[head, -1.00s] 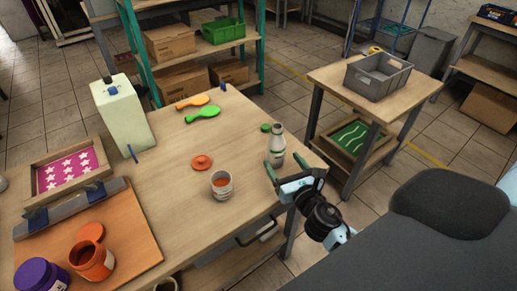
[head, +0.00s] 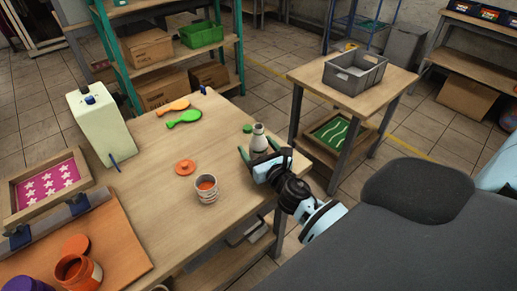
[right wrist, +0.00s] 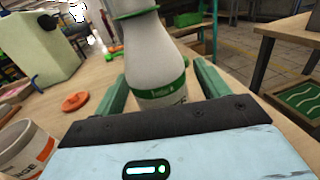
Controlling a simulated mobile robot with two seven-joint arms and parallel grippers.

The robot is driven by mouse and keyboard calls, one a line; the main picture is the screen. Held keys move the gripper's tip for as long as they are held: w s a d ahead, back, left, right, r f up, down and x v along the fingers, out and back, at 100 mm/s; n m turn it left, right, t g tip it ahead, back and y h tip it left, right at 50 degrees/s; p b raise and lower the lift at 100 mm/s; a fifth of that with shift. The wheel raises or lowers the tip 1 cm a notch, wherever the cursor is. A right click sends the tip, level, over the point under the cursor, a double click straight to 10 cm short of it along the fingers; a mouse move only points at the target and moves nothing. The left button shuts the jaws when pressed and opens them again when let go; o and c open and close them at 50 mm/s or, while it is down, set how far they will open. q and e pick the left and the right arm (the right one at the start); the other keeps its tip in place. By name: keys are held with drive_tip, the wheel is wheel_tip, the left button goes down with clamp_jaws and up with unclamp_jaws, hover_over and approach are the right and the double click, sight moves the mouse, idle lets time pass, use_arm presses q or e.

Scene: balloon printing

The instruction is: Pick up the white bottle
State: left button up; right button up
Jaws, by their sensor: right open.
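The white bottle (head: 259,138) stands upright near the right edge of the wooden table, and its label has a green band. In the right wrist view the bottle (right wrist: 155,60) rises between the two green fingers of my right gripper (right wrist: 160,85). In the head view my right gripper (head: 265,158) reaches in from the right and hides the bottle's lower part. The jaws are open, with one finger on each side of the bottle. I cannot tell whether either finger touches it. My left gripper is not in view.
Orange (head: 173,107) and green (head: 184,118) balloons lie farther back. A side table with a grey crate (head: 340,77) stands to the right.

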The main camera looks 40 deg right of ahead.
drive_tip(key=shift+w+d, duration=0.1)
drive_tip(key=shift+w, duration=0.7)
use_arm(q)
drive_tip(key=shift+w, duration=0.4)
use_arm(e)
drive_tip(key=c, duration=1)
drive_tip(key=shift+c, duration=0.8)
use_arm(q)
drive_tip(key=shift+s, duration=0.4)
